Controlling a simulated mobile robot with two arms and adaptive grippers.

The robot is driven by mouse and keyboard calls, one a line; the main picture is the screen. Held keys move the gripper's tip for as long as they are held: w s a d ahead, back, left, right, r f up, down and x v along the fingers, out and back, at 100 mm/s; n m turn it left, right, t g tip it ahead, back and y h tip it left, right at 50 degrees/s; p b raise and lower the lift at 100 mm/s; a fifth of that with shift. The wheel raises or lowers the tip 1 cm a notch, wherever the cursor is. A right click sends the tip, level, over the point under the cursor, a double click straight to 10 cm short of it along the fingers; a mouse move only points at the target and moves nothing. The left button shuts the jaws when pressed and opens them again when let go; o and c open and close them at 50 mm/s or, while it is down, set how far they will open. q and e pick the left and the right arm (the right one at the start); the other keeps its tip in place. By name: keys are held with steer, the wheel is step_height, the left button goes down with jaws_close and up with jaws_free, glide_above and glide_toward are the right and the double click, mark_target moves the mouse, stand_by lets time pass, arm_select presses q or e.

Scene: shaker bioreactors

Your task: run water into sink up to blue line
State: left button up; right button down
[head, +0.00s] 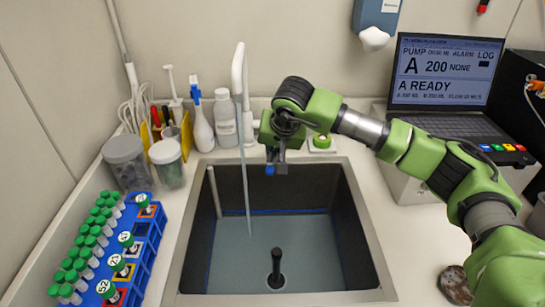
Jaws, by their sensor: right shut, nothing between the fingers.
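The sink (185,250) is a dark basin with a light metal rim in the middle of the counter. A white tap (238,72) stands behind it, and a thin stream of water (247,190) runs from its spout into the sink. Grey-blue water (232,265) covers the bottom. The blue line (290,212) shows on the back wall, close to the water's edge; the exact gap is hard to tell. My right gripper (276,168) is shut and empty, above the sink's back edge, right of the stream. My left gripper is not in view.
A black upright plug (276,262) stands in the sink. A blue rack (137,235) with green-capped tubes and two jars (123,160) are left. Bottles (225,125) stand behind. A green button (322,141) sits behind right; a laptop-like pump console (445,75) is at right.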

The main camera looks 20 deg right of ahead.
step_height(320, 180, up, 3)
steer(key=shift+s+d+f+p, duration=0.1)
steer(key=shift+s+f+p, duration=0.05)
steer(key=shift+p, duration=0.25)
steer(key=s+r+b, duration=0.3)
steer(key=s+r, duration=0.2)
steer(key=s, duration=0.3)
steer(key=shift+s+a+r, duration=0.3)
stand_by(6.3)
